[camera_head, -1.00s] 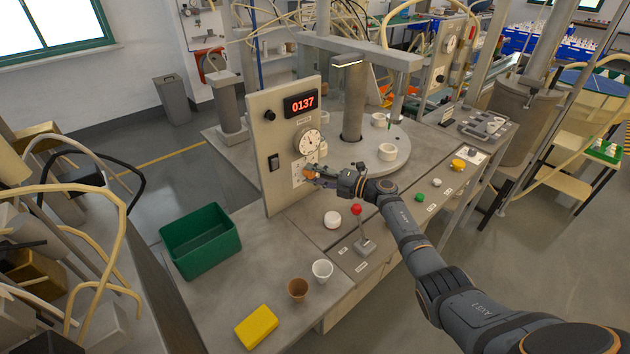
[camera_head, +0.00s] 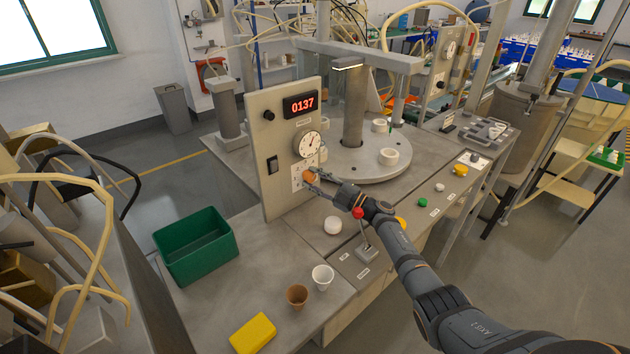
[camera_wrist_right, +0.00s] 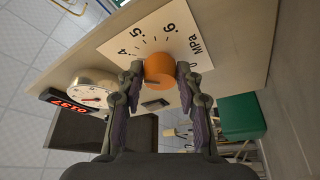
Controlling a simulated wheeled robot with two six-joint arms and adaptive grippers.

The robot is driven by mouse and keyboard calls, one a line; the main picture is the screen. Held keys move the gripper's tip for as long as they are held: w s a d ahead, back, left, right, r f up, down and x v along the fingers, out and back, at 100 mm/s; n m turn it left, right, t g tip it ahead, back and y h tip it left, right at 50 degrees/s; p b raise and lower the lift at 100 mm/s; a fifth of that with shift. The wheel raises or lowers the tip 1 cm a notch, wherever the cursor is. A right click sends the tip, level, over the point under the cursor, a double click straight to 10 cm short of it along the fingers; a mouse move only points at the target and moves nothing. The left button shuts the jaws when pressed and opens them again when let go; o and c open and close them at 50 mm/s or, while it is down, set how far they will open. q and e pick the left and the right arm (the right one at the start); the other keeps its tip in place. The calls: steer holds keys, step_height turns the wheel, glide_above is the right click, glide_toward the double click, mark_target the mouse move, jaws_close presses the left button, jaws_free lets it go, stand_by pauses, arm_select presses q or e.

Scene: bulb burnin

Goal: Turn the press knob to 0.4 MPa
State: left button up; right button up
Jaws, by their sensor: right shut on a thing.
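The orange press knob (camera_head: 309,175) sits on a white scale plate (camera_head: 297,180) low on the upright grey panel (camera_head: 274,140). My right gripper (camera_head: 314,180) is at the panel with its fingers around the knob. In the right wrist view the two fingertips (camera_wrist_right: 160,72) press on opposite sides of the round knob (camera_wrist_right: 159,66). The scale plate (camera_wrist_right: 120,38) shows .4, .5, .6, 0 and MPa; I cannot tell which mark the knob points to. My left gripper is not in view.
A display (camera_head: 300,105) reads 0137. A red-topped lever (camera_head: 358,213) and a white button (camera_head: 333,225) stand below my right arm. A green bin (camera_head: 195,245), two cups (camera_head: 322,276) and a yellow block (camera_head: 253,334) are on the near bench.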

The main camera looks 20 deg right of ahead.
stand_by(0.5)
steer(key=o, duration=1.1)
steer(key=shift+o, duration=0.2)
steer(key=v, duration=0.7)
steer(key=shift+s+d+f, duration=0.15)
steer(key=shift+s+d, duration=0.05)
